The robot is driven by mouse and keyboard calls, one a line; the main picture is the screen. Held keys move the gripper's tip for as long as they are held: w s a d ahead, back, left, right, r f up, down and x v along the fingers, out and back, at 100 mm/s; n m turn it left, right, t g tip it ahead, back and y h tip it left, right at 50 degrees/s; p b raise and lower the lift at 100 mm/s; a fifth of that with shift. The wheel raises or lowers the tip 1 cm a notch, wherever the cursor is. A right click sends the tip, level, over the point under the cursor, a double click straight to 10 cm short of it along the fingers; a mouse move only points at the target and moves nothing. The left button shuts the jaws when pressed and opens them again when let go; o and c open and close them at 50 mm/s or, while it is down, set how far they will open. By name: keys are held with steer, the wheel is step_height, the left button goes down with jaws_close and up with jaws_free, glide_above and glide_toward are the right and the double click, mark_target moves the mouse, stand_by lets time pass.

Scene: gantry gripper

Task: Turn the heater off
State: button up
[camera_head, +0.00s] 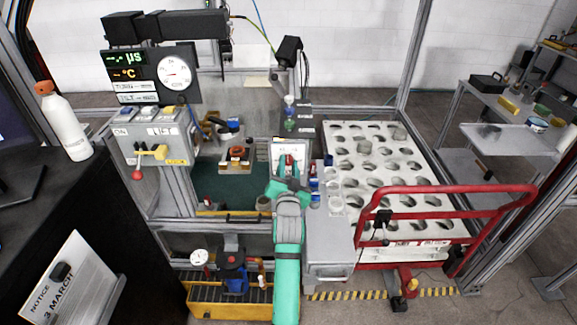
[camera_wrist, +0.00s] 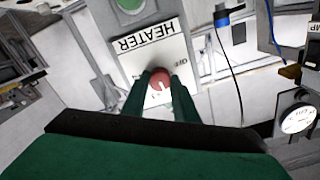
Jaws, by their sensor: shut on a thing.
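The heater panel (camera_wrist: 178,44) is a white plate marked HEATER, seen upside down in the wrist view. A round red knob (camera_wrist: 159,77) with a white pointer line sits on it, beside small markings, one of which looks like "Off". My gripper (camera_wrist: 160,88) has its two green fingers on either side of the knob and is shut on it. In the head view my green arm reaches up the middle, and my gripper (camera_head: 289,172) is at the small white panel (camera_head: 287,148). The fingers hide part of the knob and its dial markings.
A green round part (camera_wrist: 130,4) sits past the HEATER label. A control box (camera_head: 152,135) with a yellow lever stands left. A white rack with holes (camera_head: 342,131) and a red rail (camera_head: 450,190) are right. A white bottle (camera_head: 65,125) stands on the dark desk.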

steer(key=n, duration=0.4)
steer(key=shift+f+n, duration=0.15)
steer(key=shift+n, duration=0.15)
steer(key=n, duration=0.3)
steer(key=shift+n, duration=0.3)
steer(key=n, duration=0.4)
steer(key=shift+f+n, duration=0.1)
steer(key=shift+n, duration=2)
steer(key=o, duration=1.1)
steer(key=shift+d, duration=0.1)
steer(key=shift+c, duration=0.2)
steer(key=shift+s, duration=0.1)
